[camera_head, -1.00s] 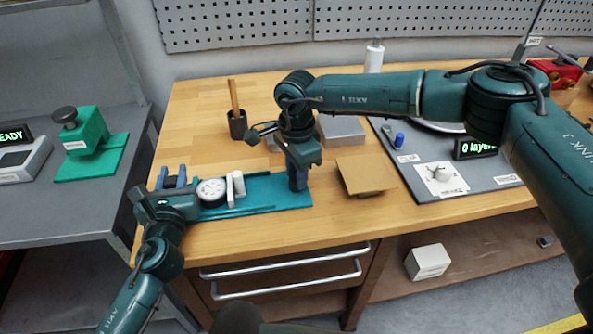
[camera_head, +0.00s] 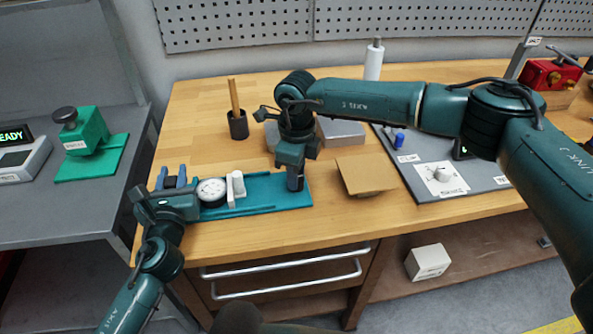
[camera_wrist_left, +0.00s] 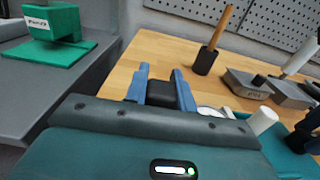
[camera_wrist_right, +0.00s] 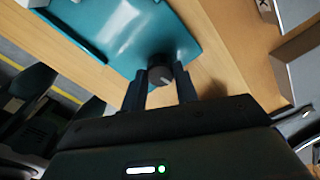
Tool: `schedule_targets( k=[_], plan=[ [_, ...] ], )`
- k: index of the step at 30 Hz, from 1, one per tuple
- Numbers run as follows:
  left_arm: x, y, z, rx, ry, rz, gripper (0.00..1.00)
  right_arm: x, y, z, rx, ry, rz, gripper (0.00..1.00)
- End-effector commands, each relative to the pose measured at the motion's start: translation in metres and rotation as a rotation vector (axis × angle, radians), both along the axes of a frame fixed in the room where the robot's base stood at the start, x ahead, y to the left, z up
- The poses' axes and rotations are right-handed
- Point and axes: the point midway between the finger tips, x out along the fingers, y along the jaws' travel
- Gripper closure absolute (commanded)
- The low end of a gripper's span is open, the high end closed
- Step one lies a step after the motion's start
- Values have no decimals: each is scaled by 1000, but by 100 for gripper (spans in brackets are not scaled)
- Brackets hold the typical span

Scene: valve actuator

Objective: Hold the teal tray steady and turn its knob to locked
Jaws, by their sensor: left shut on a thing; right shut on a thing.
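The teal tray (camera_head: 262,203) lies along the front left of the wooden bench, with a round white dial (camera_head: 211,190) and a white upright post on it. My left gripper (camera_head: 172,178) is at the tray's left end; its blue fingers (camera_wrist_left: 161,86) are shut on a dark block (camera_wrist_left: 162,93) there. My right gripper (camera_head: 295,180) points down at the tray's right end. In the right wrist view its fingers (camera_wrist_right: 158,85) are shut on the dark round knob (camera_wrist_right: 160,74), which has a pale mark on its face. The head view hides the knob behind the gripper.
A tan block (camera_head: 366,175) and a grey box (camera_head: 342,130) stand right of my right gripper. A dark cup with a wooden stick (camera_head: 238,124) is behind the tray. A grey board (camera_head: 418,178) lies further right. A green fixture (camera_head: 90,145) is on the left shelf.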

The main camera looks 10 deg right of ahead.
Motion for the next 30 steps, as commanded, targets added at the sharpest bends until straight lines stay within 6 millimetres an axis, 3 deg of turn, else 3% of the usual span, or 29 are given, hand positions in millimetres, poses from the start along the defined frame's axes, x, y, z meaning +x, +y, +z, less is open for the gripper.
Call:
schedule_targets(
  k=[9,25,26,30],
  plan=[
    [-1,-1,-6,0,12,-2,100,1,1,1,5,-5,-113,93],
    [-2,-1,-6,0,12,-3,100,1,1,1,5,-4,-133,93],
    [-2,-1,-6,0,12,-3,100,1,1,1,5,-4,-133,68],
    [-1,-1,-6,0,12,-3,100,1,1,1,3,-3,-132,56]
  ],
)
